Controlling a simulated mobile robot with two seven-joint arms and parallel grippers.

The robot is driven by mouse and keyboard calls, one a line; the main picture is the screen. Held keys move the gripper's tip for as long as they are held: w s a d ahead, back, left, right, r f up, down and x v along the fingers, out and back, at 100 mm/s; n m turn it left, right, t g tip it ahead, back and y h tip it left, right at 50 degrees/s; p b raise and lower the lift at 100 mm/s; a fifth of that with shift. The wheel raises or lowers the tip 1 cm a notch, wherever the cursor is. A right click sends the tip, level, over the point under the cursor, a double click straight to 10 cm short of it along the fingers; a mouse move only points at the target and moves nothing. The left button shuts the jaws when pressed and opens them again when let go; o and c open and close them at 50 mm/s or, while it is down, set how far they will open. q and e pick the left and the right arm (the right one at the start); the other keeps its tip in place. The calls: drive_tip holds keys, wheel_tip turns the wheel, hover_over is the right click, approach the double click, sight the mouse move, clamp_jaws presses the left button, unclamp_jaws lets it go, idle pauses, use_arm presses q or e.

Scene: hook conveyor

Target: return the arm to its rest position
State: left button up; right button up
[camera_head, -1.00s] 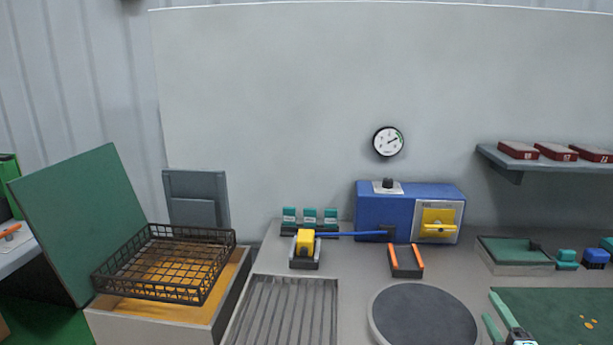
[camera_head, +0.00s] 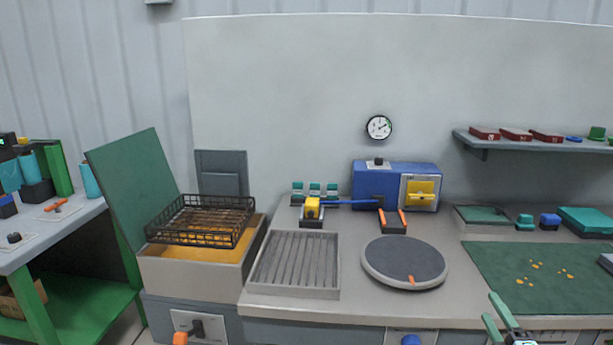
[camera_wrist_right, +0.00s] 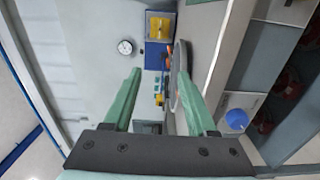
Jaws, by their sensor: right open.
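My right gripper (camera_head: 497,319) shows at the bottom right of the head view, in front of the workbench edge. Its two green fingers are apart with nothing between them. In the right wrist view my right gripper (camera_wrist_right: 162,100) is also open and empty, its fingers reaching toward the bench and wall, apart from any object. My left gripper is in neither view.
The bench holds a round grey turntable (camera_head: 404,262), a ribbed tray (camera_head: 296,264), a blue box (camera_head: 372,184) and a green mat (camera_head: 545,276). A black wire basket (camera_head: 200,221) sits over an orange-topped bin at left. A shelf (camera_head: 530,141) hangs at right.

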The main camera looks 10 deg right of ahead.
drive_tip(key=s+a+f+m+g+y+p, duration=0.1)
drive_tip(key=s+a+f+m+g+y, duration=0.2)
drive_tip(key=a+f, duration=0.55)
drive_tip(key=s+a+f+m+g+y+p, duration=0.1)
drive_tip(key=s+a+f+m+g+y, duration=0.15)
drive_tip(key=s+a+f, duration=0.4)
use_arm(q)
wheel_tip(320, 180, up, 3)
drive_tip(key=shift+p, duration=0.45)
use_arm(e)
drive_tip(key=s+a+f+m+g+y, duration=0.1)
drive_tip(key=s+a+f+m, duration=0.2)
drive_tip(key=a, duration=0.5)
drive_tip(key=s+a+f+m+g+y, duration=0.1)
drive_tip(key=s+a+f+m, duration=0.2)
drive_tip(key=s+a+f, duration=0.2)
drive_tip(key=s+a, duration=0.2)
drive_tip(key=a, duration=0.1)
drive_tip(key=shift+f+m, duration=0.3)
drive_tip(key=shift+m, duration=0.05)
drive_tip(key=shift+a+g+y, duration=0.1)
drive_tip(key=shift+g+y, duration=0.15)
